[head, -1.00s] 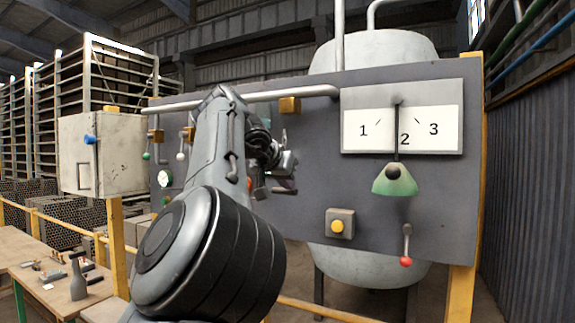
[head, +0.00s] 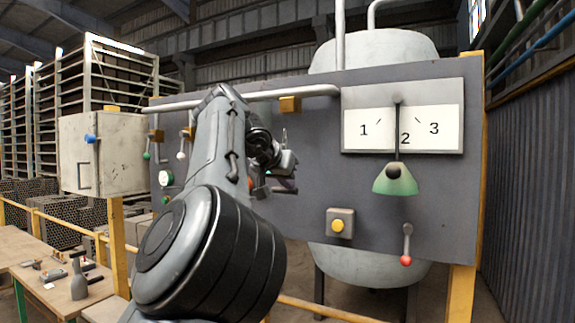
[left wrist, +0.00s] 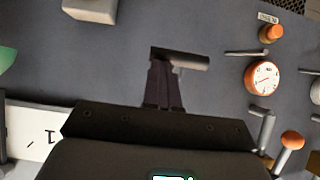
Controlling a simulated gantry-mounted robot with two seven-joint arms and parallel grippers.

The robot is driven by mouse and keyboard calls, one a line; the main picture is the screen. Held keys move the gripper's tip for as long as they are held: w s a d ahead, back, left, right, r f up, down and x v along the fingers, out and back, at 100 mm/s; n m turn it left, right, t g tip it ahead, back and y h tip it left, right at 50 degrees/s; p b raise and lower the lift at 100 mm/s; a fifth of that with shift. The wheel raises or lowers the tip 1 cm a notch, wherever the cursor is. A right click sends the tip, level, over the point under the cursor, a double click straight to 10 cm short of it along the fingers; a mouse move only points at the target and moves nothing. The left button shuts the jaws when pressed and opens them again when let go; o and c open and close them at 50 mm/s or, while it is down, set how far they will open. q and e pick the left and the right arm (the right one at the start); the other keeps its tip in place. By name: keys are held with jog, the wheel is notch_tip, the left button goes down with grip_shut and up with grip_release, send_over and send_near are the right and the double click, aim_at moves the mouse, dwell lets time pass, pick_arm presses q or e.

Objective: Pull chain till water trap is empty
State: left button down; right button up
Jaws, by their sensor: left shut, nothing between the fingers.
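My left gripper (head: 284,183) is in front of the grey panel (head: 320,175), left of the numbered dial, partly hidden behind my forearm. In the left wrist view its dark fingers (left wrist: 163,88) are together with nothing between them. I cannot make out a chain or a water trap for certain. Left of my arm hang a pull with a green ball (head: 147,155) and one with a white ball (head: 181,155). My right gripper is not in view.
The dial (head: 375,129) has its pointer at 2. A round gauge (left wrist: 263,77) shows in the wrist view. A white cabinet (head: 103,155) and a workbench (head: 60,290) stand left.

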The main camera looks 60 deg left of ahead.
pick_arm(q)
jog(key=w+a+r+p+v, duration=0.1)
jog(key=r+v, duration=0.1)
jog(key=v, duration=1.1)
jog(key=shift+w+p, duration=0.2)
jog(key=shift+p, duration=0.15)
